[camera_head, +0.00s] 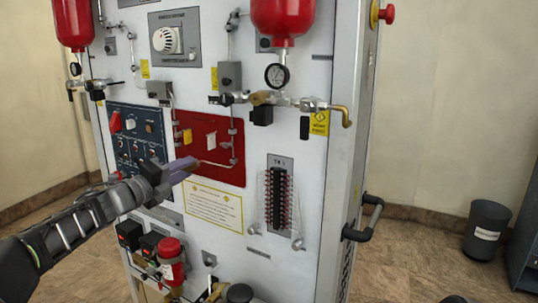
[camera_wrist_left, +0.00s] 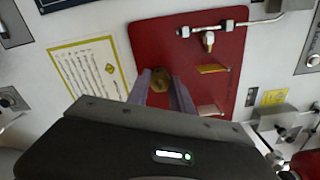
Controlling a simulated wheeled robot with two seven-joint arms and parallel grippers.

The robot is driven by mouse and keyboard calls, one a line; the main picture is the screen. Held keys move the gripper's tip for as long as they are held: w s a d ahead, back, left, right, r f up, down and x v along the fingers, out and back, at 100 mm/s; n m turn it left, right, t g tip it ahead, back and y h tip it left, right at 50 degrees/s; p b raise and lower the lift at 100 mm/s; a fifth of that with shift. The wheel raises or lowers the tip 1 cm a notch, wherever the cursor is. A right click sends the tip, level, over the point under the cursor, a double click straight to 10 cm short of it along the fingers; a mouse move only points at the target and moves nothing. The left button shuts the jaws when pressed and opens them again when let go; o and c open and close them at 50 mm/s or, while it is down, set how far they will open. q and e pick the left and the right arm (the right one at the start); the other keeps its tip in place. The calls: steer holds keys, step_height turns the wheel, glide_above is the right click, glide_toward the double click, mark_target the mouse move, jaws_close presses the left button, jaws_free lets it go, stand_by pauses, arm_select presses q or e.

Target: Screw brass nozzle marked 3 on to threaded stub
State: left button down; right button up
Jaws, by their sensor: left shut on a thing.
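My left gripper (camera_head: 188,163) reaches in from the left to the lower left part of the red panel (camera_head: 217,143). In the left wrist view its two purple fingers (camera_wrist_left: 160,82) are shut on a brass nozzle (camera_wrist_left: 160,77), which shows between the fingertips in front of the red panel (camera_wrist_left: 229,71). I cannot read a number on the nozzle. The fingers hide the nozzle in the head view. A threaded stub is not clearly visible, and I cannot tell whether the nozzle touches one.
A thin metal pipe with fittings (camera_head: 232,131) runs on the red panel. A yellow-bordered label (camera_head: 213,206) lies below it. A blue switch panel (camera_head: 139,138) is to the left. A flow gauge block with black and red parts (camera_head: 280,205) stands lower right.

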arm_select(q)
steer(key=shift+f+m, duration=0.25)
steer(key=shift+m, duration=0.25)
steer(key=shift+r, duration=0.15)
arm_select(e)
steer(key=shift+f, duration=0.6)
arm_select(q)
steer(key=shift+f+m+b, duration=0.2)
steer(key=shift+m+b, duration=0.95)
steer(key=shift+m, duration=0.05)
steer(key=shift+m+b, duration=0.3)
steer(key=shift+m, duration=0.1)
steer(key=shift+r+m, duration=0.1)
steer(key=shift+m, duration=0.2)
steer(key=shift+r, duration=0.1)
arm_select(e)
step_height(320, 180, down, 2)
steer(key=shift+f, duration=0.25)
